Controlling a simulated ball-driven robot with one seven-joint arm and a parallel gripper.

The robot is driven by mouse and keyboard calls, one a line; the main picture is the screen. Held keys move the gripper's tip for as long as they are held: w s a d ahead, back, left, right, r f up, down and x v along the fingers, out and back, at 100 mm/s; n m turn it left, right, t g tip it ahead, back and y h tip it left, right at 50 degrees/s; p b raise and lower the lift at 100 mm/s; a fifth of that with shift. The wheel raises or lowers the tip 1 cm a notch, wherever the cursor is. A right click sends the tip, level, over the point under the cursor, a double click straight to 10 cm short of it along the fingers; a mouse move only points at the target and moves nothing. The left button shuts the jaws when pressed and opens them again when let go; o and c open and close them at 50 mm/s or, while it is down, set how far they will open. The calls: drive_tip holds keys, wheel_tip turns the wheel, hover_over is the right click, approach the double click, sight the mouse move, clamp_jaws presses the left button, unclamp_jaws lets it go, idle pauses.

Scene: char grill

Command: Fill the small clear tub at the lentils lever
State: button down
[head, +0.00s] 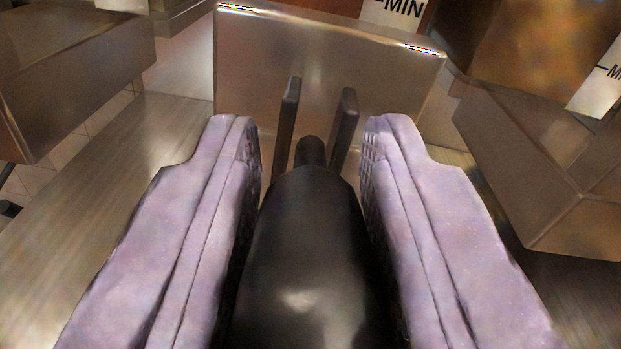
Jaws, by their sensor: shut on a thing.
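My gripper (312,145) fills the lower middle of the head view, with one pale purple finger on each side. It is shut on a thick, rounded black lever handle (305,255). The handle narrows at its far end between two dark upright prongs (288,120), in front of a brownish metal panel (325,65). No label for lentils is readable, so I cannot tell which lever this is. I cannot make out the small clear tub in this view.
Brown, box-like housings stand close on the left (75,65) and right (545,165). White labels with "MIN" show at the top (400,10) and at the upper right (603,85). A bare striped metal surface (100,215) lies at the left.

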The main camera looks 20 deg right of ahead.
drive_tip(key=r+g+p, duration=0.2)
drive_tip(key=p, duration=0.1)
drive_tip(key=shift+w+d+y, duration=0.1)
drive_tip(key=shift+w+y, duration=0.15)
drive_tip(key=shift+y, duration=0.05)
drive_tip(key=shift+w+r+g+p, duration=0.1)
drive_tip(key=shift+g+p, duration=0.3)
drive_tip(key=shift+p, duration=0.35)
drive_tip(key=shift+w+g+p, duration=0.15)
drive_tip(key=shift+g+p, duration=0.15)
drive_tip(key=shift+p, duration=0.05)
drive_tip(key=shift+f, duration=0.2)
drive_tip(key=c, duration=0.9)
unclamp_jaws()
